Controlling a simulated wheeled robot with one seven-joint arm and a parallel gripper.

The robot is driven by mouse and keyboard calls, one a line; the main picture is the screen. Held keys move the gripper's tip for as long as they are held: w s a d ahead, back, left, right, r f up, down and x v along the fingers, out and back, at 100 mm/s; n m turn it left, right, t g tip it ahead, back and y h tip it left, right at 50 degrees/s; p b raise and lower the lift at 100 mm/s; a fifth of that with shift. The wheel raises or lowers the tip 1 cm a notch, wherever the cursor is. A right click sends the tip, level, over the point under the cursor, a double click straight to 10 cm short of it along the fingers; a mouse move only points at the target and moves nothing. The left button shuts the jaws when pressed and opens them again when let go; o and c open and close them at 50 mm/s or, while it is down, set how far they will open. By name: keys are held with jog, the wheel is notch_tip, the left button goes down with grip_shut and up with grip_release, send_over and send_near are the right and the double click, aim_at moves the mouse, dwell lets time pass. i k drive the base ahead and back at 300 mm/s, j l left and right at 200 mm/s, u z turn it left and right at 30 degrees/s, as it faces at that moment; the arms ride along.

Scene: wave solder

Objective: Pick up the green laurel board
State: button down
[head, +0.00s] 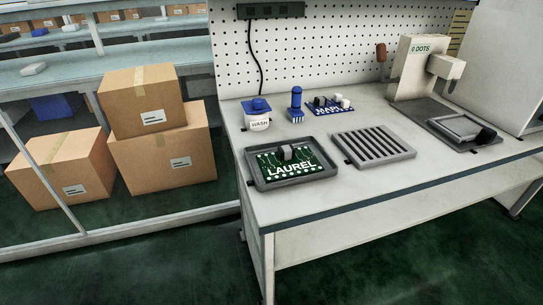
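The green laurel board (272,164) lies flat in a dark grey tray (257,182) near the left front of the white workbench. White lettering on it reads LAUREL. A grey block-like part (286,152) stands up from the board's middle. My gripper is not in the head view, so its place relative to the board cannot be told.
On the bench stand a grey slatted rack (373,148), a WASH pot (257,115), a blue bottle-like tool (296,103), a blue board (330,106) and a machine marked 0 DOTS (412,68). Cardboard boxes (160,150) stand left. The bench's front strip (370,188) is clear.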

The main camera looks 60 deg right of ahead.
aim_at(290, 162)
jog(key=z, duration=2)
jog(key=i+j+u, duration=0.15)
jog(key=i+j, duration=0.15)
jog(key=i, duration=0.2)
jog(key=i+j+u, duration=0.15)
jog(key=i+j, duration=0.15)
jog(key=i, duration=0.2)
